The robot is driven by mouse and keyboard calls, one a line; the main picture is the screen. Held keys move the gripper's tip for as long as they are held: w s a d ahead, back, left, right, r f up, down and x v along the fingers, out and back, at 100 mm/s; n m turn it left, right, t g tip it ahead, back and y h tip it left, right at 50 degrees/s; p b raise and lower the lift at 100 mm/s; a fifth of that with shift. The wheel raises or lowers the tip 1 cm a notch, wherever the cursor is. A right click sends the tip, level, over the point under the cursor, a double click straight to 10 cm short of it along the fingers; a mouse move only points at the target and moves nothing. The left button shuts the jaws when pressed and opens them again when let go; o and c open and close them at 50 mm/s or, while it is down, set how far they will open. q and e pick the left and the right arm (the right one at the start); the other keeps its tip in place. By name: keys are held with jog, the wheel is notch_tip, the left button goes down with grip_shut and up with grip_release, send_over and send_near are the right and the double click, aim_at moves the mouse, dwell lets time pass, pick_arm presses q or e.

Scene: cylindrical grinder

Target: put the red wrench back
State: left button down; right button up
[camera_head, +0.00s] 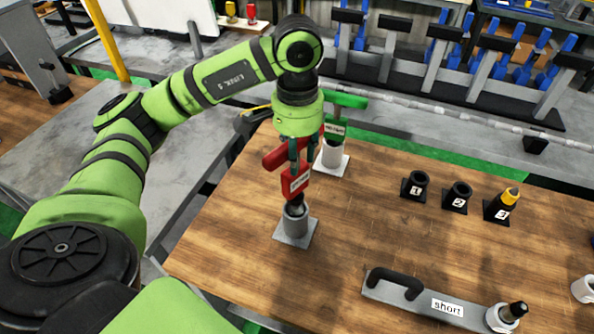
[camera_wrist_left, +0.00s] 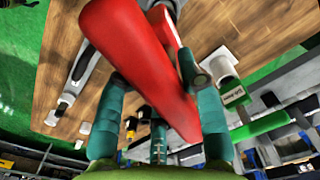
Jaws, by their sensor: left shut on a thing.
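The red wrench (camera_head: 298,183) is upright, with a white label on its body and a dark lower end. My left gripper (camera_head: 299,152) is shut on it from above. In the left wrist view, its red handle (camera_wrist_left: 140,55) fills the middle, between the teal fingers of the left gripper (camera_wrist_left: 160,105). The dark lower end is at the mouth of a grey cylindrical holder (camera_head: 296,224) on a square plate. I cannot tell how deep it sits. My right gripper is not in view.
A green wrench (camera_head: 345,101) stands in a similar holder (camera_head: 332,158) just behind. Numbered black holders (camera_head: 416,185) are to the right, one with a yellow-tipped piece (camera_head: 511,194). A grey bar marked "short" (camera_head: 430,300) lies in front. The wooden table (camera_head: 360,230) is clear between.

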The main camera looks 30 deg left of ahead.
aim_at(295, 183)
pick_arm(q)
notch_tip(295, 183, down, 2)
jog(key=shift+p, duration=0.35)
notch_tip(295, 183, down, 4)
jog(key=shift+r+p, duration=0.2)
jog(key=shift+p, duration=0.4)
jog(key=shift+f, duration=0.15)
jog(key=c, duration=0.8)
grip_release()
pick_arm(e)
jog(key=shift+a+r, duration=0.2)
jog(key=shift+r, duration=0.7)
